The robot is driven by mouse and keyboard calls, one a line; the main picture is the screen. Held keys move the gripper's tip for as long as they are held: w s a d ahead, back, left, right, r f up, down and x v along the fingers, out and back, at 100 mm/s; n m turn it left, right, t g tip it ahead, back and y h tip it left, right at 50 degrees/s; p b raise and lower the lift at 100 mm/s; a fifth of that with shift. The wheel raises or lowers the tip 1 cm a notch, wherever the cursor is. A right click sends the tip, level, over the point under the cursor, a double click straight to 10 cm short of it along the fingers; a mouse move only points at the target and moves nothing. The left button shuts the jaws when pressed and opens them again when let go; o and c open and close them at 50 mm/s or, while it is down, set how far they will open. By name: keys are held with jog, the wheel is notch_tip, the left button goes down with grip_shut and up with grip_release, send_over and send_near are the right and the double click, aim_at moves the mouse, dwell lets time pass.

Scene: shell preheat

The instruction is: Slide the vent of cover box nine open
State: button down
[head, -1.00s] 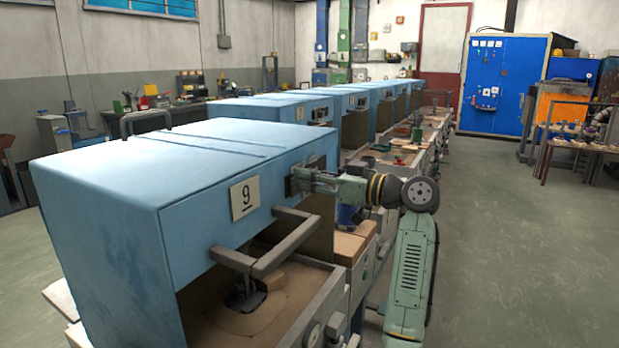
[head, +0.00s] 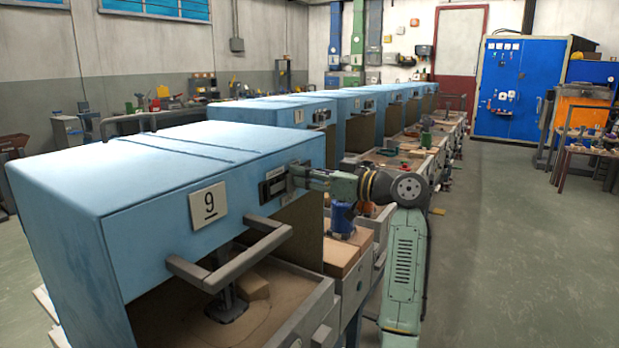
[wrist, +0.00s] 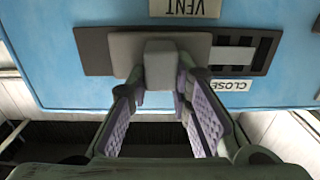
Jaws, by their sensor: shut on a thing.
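Cover box nine (head: 90,225) is the near blue box with a "9" plate (head: 208,205) on its front. Its vent (head: 272,185) is a dark slotted plate near the far end of that front. In the wrist view, the vent's grey slider (wrist: 122,52) is towards the left, and slots (wrist: 232,52) show uncovered to its right. My gripper (head: 291,178) is at the vent's far end. In the wrist view, its two fingers (wrist: 160,88) are shut on the slider's grey knob (wrist: 158,65). "VENT" and "CLOSE" labels lie above and below the plate.
A grey bar handle (head: 230,255) sticks out from the box front below the vent. Under the box is an open sandy tray (head: 255,295). More blue boxes (head: 290,112) stand in a row behind. The floor (head: 480,260) to the right is open.

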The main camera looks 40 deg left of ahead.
jog(key=shift+w+d+r, duration=0.15)
jog(key=shift+w, duration=0.1)
jog(key=c, duration=1.5)
grip_release()
jog(key=shift+d, duration=0.1)
jog(key=shift+c, duration=0.2)
jog(key=shift+o, duration=0.5)
jog(key=d, duration=1.2)
jog(key=shift+w, duration=0.3)
